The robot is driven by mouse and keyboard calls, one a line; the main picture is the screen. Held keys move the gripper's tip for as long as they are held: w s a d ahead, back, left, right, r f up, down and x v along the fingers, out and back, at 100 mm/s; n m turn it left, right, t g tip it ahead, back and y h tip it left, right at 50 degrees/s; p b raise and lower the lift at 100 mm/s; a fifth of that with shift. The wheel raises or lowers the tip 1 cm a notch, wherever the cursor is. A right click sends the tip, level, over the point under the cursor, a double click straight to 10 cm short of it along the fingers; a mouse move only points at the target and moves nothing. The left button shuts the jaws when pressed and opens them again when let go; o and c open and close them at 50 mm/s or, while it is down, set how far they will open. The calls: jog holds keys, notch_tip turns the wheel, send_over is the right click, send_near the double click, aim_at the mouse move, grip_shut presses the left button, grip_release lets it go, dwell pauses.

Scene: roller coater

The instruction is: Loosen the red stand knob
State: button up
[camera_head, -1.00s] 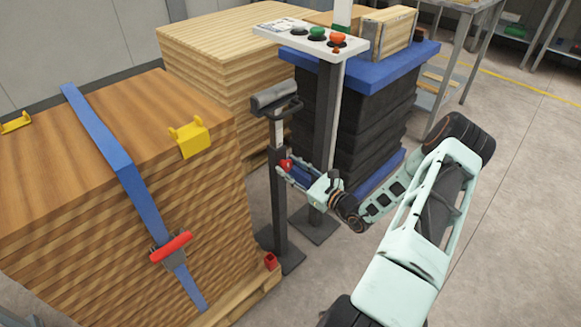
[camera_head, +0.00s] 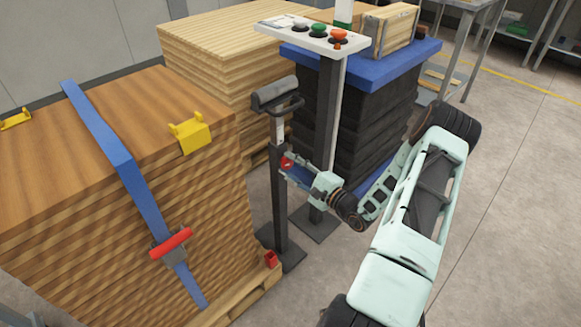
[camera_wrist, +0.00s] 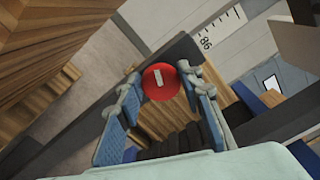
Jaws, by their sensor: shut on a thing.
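The red stand knob (camera_head: 286,163) sits on the side of the dark stand post (camera_head: 279,205). In the wrist view the round red knob (camera_wrist: 161,81) faces me with a short pale bar mark on its face. My gripper (camera_head: 290,167) reaches it from the right. In the wrist view its two blue-padded fingers (camera_wrist: 157,92) stand on either side of the knob, with their tips at its edges, and are shut on it. The stand carries a grey roller head (camera_head: 273,95) on a pale inner column with a scale (camera_wrist: 222,30). The far side of the knob is hidden.
A button panel (camera_head: 312,37) on a second post (camera_head: 327,120) stands just behind my gripper. A strapped wood stack (camera_head: 75,215) is close on the left. A blue-topped dark stack (camera_head: 375,64) is behind. Open floor (camera_head: 520,200) lies right.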

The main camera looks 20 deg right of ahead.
jog(key=n, duration=0.1)
jog(key=n+b, duration=0.1)
jog(key=n, duration=0.2)
jog(key=shift+f+n+b, duration=0.25)
jog(key=shift+n+b, duration=0.05)
jog(key=shift+b, duration=0.1)
jog(key=shift+n+b, duration=0.8)
jog(key=shift+n, duration=0.8)
jog(key=o, duration=1.1)
jog(key=v, duration=1.2)
jog(key=shift+r, duration=0.15)
